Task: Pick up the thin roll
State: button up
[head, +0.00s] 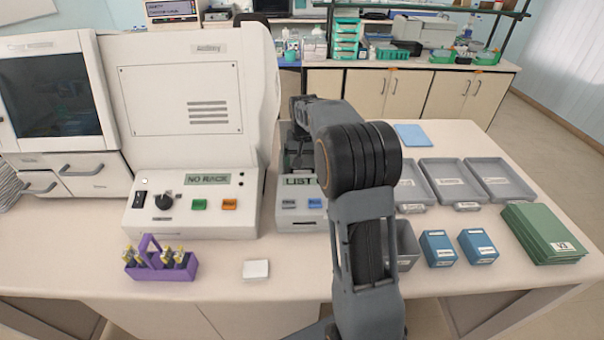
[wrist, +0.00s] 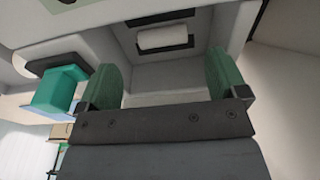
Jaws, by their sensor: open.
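In the wrist view, a small white roll (wrist: 162,38) lies sideways in a dark slot at the top middle, on a pale wall inside a recess. My gripper (wrist: 165,78) is open, with its two green finger pads apart and nothing between them. The roll shows beyond the fingertips, between their lines, and does not touch them. In the head view, my arm reaches over the small device marked LIST (head: 300,182) and hides part of it. The roll cannot be made out there.
In the wrist view, a teal object (wrist: 58,90) is at the left. In the head view, a large white machine (head: 190,90) stands left of my arm. A purple rack (head: 160,262), blue boxes (head: 438,248), grey trays (head: 452,180) and green folders (head: 543,232) are on the table.

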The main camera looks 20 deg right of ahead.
aim_at(302, 170)
jog(key=shift+w+f+p, duration=0.2)
jog(key=shift+f+p, duration=0.1)
jog(key=shift+f, duration=1)
jog(key=shift+w+f+p, duration=0.2)
jog(key=shift+f+p, duration=0.1)
jog(key=shift+f, duration=1)
jog(key=c, duration=1)
jog(key=shift+r, duration=0.1)
